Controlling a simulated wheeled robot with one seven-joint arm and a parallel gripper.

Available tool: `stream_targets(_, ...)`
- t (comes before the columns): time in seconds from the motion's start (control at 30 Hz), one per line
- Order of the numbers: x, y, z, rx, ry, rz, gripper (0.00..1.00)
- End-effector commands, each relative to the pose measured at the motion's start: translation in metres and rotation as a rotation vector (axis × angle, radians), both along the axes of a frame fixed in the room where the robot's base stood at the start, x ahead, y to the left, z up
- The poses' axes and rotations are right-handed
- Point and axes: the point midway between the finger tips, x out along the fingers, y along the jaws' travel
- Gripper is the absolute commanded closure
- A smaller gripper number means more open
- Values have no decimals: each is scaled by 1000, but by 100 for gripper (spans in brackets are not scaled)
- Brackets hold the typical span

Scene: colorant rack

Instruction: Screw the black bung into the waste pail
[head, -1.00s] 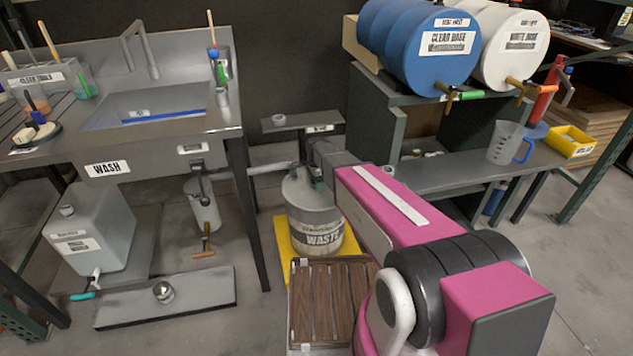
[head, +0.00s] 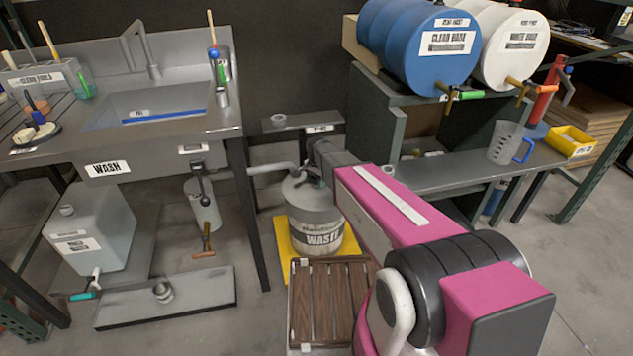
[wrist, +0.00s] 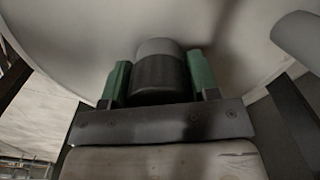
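The waste pail (head: 318,221), a grey drum with a WASTE label, stands on a yellow base beside the sink bench. In the wrist view its pale top (wrist: 235,35) fills the background. My gripper (head: 312,180) is at the top of the pail. In the wrist view its green fingers (wrist: 160,82) flank the black bung (wrist: 160,72), a dark short cylinder with a greyer far part, and appear closed on it. The bung is against or just above the pail's top; I cannot tell whether its thread is engaged. The head view hides the bung behind my gripper.
A grey drain pipe (head: 270,168) runs to the pail from the left and also shows in the wrist view (wrist: 298,38). A small shelf (head: 302,121) is behind the pail. A wooden slatted platform (head: 322,300) lies in front. The sink bench leg (head: 249,215) is close on the left.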

Motion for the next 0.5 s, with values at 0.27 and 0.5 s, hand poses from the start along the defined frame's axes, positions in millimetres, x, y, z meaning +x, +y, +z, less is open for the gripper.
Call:
stream_targets(0.27, 0, 0, 0, 0, 0, -171, 42)
stream_targets(0.5, 0, 0, 0, 0, 0, -163, 15)
